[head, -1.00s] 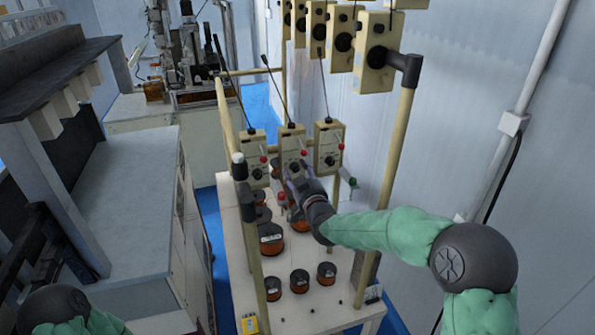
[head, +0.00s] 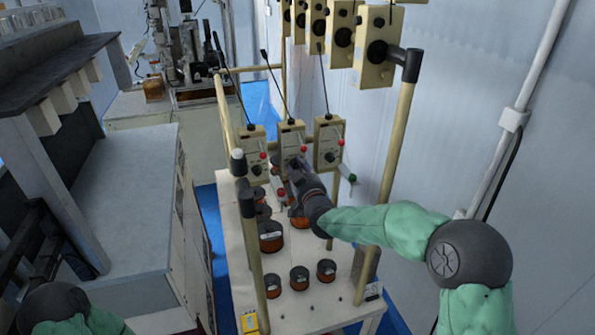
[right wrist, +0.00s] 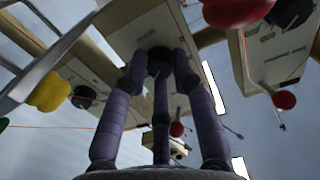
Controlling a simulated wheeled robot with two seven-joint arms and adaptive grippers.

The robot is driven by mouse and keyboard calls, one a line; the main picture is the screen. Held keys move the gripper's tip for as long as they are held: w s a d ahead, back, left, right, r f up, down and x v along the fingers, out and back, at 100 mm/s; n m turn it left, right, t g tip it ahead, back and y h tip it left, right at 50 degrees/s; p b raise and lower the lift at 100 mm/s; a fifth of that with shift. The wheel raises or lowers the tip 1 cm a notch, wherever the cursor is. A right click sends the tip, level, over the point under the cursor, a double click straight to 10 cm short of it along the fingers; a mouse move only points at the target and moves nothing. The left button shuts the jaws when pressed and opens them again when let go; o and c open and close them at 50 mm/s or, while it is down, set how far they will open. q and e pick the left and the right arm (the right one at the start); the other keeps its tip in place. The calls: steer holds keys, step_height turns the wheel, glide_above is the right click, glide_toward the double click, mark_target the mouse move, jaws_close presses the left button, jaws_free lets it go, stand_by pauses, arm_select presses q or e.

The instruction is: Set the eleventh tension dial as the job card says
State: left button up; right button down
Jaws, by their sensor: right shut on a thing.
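Three cream tension boxes hang in a row over the spool table in the head view. My right gripper (head: 297,178) is at the lower front of the middle box (head: 292,139). In the right wrist view its purple fingers (right wrist: 160,75) close around a small black dial (right wrist: 159,57) on the underside-facing front of a cream box (right wrist: 150,25). The fingers hide most of the dial, and its setting cannot be read. The left box (head: 252,150) and right box (head: 328,142) stand close on either side. My left gripper is out of view. No job card is readable.
Several dark-and-orange wire spools (head: 271,238) stand on the white table (head: 318,312). A cream post (head: 394,165) rises close to my right forearm. More boxes (head: 376,47) hang above. A grey bench (head: 120,205) is at left.

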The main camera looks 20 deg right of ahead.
steer(key=shift+r+n+b, duration=0.15)
steer(key=shift+n+b, duration=0.55)
steer(key=shift+n, duration=0.2)
steer(key=shift+r+n+b, duration=0.25)
steer(key=shift+n+b, duration=0.05)
steer(key=shift+n, duration=0.4)
steer(key=c, duration=1)
jaws_free()
steer(key=shift+w, duration=0.1)
steer(key=shift+a+f, duration=0.1)
steer(key=shift+f, duration=0.1)
steer(key=shift+s, duration=0.25)
steer(key=s, duration=1.1)
steer(key=shift+s+d, duration=0.2)
steer(key=shift+s, duration=0.1)
